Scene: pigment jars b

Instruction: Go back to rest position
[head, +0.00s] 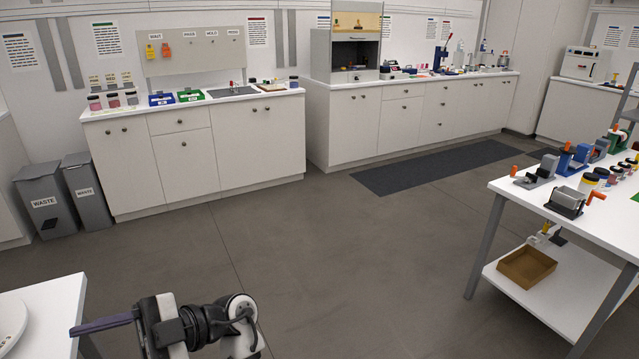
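My gripper (101,325) is at the bottom left of the head view, at the end of my folded arm. It points left, and its dark purple-grey finger part reaches toward a white table corner (45,300). I see it from the side, so the gap between the fingers is hidden. I see nothing hanging from it. Whether it touches the table cannot be told.
A white bench with a lower shelf (540,312) stands at the right, with clamps, jars and an open brown box (527,266). White cabinets (190,160) line the back wall. Grey waste bins (48,200) stand at left. The middle floor is clear, with a dark mat (435,167).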

